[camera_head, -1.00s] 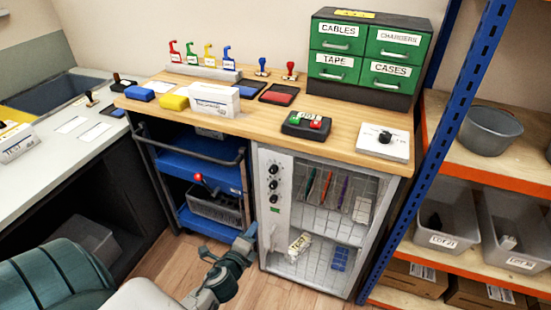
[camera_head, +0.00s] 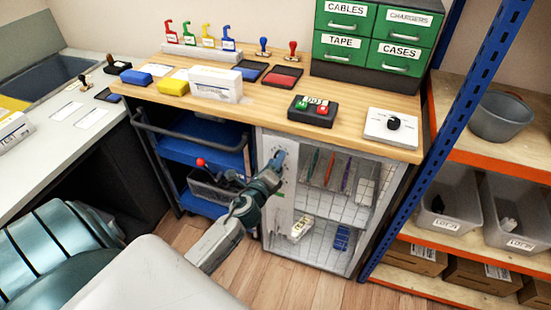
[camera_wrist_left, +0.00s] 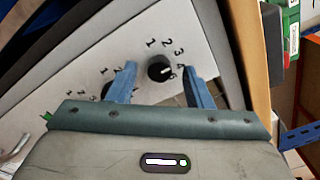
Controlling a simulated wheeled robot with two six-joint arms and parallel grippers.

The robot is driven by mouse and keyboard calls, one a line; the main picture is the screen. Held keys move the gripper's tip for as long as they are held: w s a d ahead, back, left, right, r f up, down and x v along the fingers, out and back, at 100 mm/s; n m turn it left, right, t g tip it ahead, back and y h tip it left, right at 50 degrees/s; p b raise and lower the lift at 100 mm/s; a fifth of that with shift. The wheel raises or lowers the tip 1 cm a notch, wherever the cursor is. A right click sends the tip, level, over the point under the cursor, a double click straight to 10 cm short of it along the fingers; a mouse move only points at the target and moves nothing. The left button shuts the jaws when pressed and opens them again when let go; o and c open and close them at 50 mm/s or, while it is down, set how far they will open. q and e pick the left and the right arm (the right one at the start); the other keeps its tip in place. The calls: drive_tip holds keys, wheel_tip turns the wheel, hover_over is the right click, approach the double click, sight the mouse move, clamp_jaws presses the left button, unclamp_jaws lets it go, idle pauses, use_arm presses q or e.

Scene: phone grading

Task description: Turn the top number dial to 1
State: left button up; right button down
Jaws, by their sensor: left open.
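The top number dial (camera_wrist_left: 160,68) is a round black knob on a white panel (camera_head: 282,218), ringed by printed numbers from 1 upward. In the left wrist view its white mark seems to point right, near the 4; the exact number is hard to tell. My left gripper (camera_head: 279,157) is at the top of the panel, and in the head view it hides the dials. In the left wrist view the open blue fingers (camera_wrist_left: 160,68) stand on either side of the top dial; contact cannot be told. A second dial (camera_wrist_left: 107,89) is partly hidden behind the left finger. My right gripper is out of view.
The wooden tabletop (camera_head: 270,108) overhangs just above the panel. A wire-fronted cabinet (camera_head: 335,215) is right of the panel, and a blue cart (camera_head: 195,150) with a red-knobbed lever (camera_head: 201,162) is to the left. Another black knob (camera_head: 393,122) sits on a white plate on the table.

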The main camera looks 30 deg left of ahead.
use_arm(q)
drive_tip(key=shift+w+a, duration=0.1)
drive_tip(key=shift+w, duration=0.3)
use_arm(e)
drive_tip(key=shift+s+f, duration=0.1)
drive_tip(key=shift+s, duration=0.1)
use_arm(q)
drive_tip(key=c, duration=1)
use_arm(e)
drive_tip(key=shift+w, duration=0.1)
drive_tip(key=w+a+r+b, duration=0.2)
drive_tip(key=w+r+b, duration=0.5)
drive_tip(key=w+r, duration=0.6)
use_arm(q)
drive_tip(key=shift+f+n+y+b, duration=0.1)
drive_tip(key=shift+n+y+b, duration=0.3)
drive_tip(key=shift+n+b, duration=4.8)
use_arm(e)
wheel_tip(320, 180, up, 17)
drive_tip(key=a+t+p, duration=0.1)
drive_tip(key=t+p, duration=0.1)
drive_tip(key=p, duration=0.4)
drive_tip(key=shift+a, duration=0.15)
